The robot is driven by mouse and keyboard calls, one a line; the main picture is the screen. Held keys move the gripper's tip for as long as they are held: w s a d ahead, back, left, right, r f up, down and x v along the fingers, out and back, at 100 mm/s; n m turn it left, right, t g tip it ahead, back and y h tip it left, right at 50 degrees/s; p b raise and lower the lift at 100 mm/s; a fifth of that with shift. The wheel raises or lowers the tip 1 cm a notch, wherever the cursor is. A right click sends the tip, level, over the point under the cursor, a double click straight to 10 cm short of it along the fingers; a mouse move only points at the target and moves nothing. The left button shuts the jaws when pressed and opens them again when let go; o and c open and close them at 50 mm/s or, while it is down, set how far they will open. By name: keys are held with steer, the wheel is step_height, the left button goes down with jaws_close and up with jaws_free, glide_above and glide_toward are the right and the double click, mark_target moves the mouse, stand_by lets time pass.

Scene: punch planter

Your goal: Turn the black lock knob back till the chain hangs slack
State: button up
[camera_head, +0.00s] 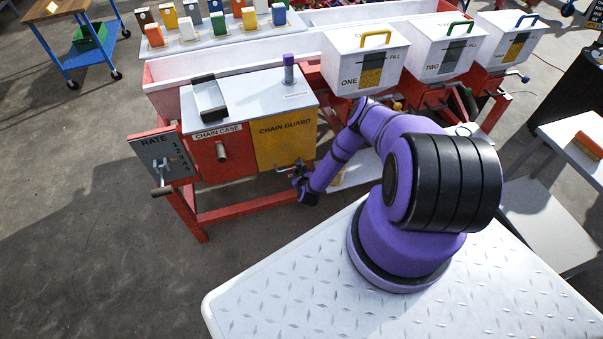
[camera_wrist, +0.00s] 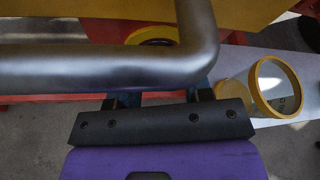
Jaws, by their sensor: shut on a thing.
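My gripper (camera_head: 303,184) is at the lower right corner of the yellow chain guard (camera_head: 284,143), at the front of the red machine. In the wrist view its two fingers stand apart and run up behind a thick bent grey bar (camera_wrist: 95,70), which hides their tips. Beyond the bar, roughly in line with the fingers, is a dark round part with a yellow rim (camera_wrist: 153,39). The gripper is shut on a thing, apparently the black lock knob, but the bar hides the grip. The chain cannot be made out in either view.
A yellow-rimmed round glass (camera_wrist: 275,88) stands right of my fingers in the wrist view. The red chain case (camera_head: 221,155) with its peg and the rate plate (camera_head: 161,157) with its lever lie left of the guard. Red frame bars run below.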

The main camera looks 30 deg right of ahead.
steer(key=n+h, duration=0.2)
steer(key=n, duration=0.1)
stand_by(0.4)
stand_by(0.5)
steer(key=o, duration=0.9)
steer(key=shift+s, duration=0.1)
steer(key=v, duration=1)
steer(key=shift+s+a, duration=0.25)
steer(key=shift+a, duration=0.05)
